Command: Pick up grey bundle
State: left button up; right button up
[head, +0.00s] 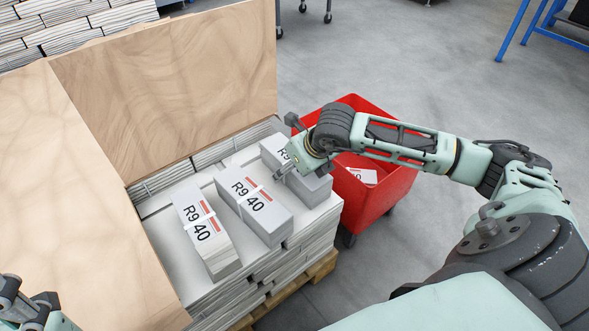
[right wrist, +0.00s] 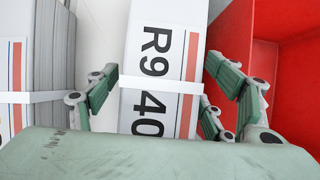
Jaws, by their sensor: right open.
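Three grey bundles printed "R9 40" lie on top of the newspaper stack: a left one (head: 207,233), a middle one (head: 262,212) and a right one (head: 312,187). My right gripper (head: 288,172) is over the right bundle and hides part of it. In the right wrist view, that bundle (right wrist: 158,45) lies between the open fingers of my right gripper (right wrist: 165,82), with a white strap across it. Whether the fingers touch it is unclear. Part of my left gripper (head: 28,308) shows at the bottom left corner; its fingertips cannot be made out.
A red bin (head: 388,198) stands right beside the stack, with a white, red-marked item inside. Tall wooden boards (head: 170,75) wall the stack at the left and back. A wooden pallet (head: 322,268) lies underneath.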

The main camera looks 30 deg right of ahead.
grip_shut()
jog(key=shift+w+r, duration=0.1)
dwell(0.7)
